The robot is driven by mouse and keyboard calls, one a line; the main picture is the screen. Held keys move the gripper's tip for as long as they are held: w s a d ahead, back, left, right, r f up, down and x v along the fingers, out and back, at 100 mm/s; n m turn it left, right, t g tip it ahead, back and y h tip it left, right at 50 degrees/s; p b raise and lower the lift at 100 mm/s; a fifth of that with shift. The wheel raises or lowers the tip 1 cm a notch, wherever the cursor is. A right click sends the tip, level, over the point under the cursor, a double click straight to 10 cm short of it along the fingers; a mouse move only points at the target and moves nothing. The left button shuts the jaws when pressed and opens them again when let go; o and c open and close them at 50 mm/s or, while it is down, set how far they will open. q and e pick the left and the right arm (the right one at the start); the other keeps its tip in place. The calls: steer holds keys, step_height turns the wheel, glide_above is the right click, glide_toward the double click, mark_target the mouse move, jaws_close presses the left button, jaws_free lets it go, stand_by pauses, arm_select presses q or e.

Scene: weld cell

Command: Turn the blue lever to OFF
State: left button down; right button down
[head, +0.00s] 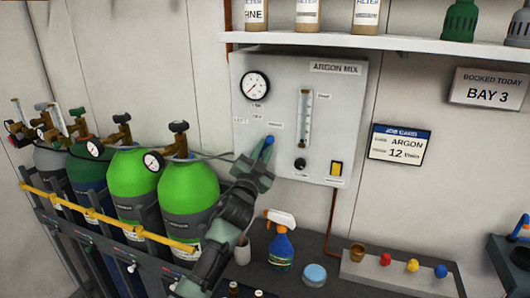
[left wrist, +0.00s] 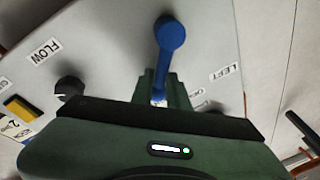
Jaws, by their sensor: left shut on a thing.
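The blue lever (head: 269,140) is on the grey ARGON MIX panel (head: 345,75), low and left of its middle. In the left wrist view its round blue hub (left wrist: 171,34) is at the top and its handle runs down between my fingers. My left gripper (head: 261,156) is shut on the handle, which slopes down and left from the hub in the head view. My right gripper is not in view.
The panel also has a gauge (head: 255,86), a flow tube (head: 304,118), a black knob (head: 300,164) and a yellow switch (head: 336,169). Green cylinders (head: 188,190) stand close on the left. A spray bottle (head: 281,245) and small items stand on the bench below.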

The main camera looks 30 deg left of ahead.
arm_select(q)
steer(key=n, duration=0.1)
steer(key=a+r+n+y, duration=0.1)
steer(key=n, duration=0.1)
steer(key=n+g, duration=0.1)
steer(key=n, duration=0.1)
steer(key=shift+s+a+r+y, duration=0.2)
steer(key=shift+a+r+y, duration=0.05)
steer(key=shift+a+y, duration=0.1)
steer(key=shift+s+a+r+n+g+y+p, duration=0.1)
steer(key=shift+a+n+g+y+p, duration=0.2)
steer(key=shift+n, duration=0.65)
steer(key=shift+s+a+r+n+g+y+p, duration=0.1)
steer(key=shift+a+n+g+y+p, duration=0.2)
steer(key=shift+n, duration=0.65)
steer(key=shift+a, duration=0.1)
steer(key=c, duration=1.5)
jaws_free()
steer(key=shift+o, duration=0.5)
steer(key=shift+f, duration=0.15)
